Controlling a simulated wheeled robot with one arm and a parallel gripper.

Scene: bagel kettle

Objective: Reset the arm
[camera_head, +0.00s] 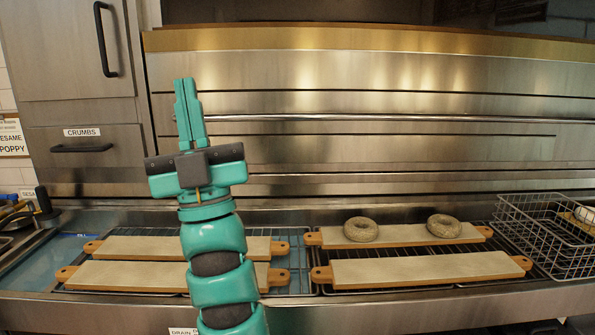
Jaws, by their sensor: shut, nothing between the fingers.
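My teal arm rises from the bottom of the head view, left of the middle. My gripper (186,82) points upward in front of the steel oven front (350,75). Its two fingers are shut together with nothing between them. It is above the boards and apart from them in the picture. The arm hides the middle parts of the two left boards.
Two left boards (140,246) (130,275) and two right boards (385,233) (420,269) lie on racks on the counter. Two bagels (360,229) (443,226) sit on the back right board. A wire basket (550,240) stands at the right. A drawer labelled CRUMBS (85,150) is at the left.

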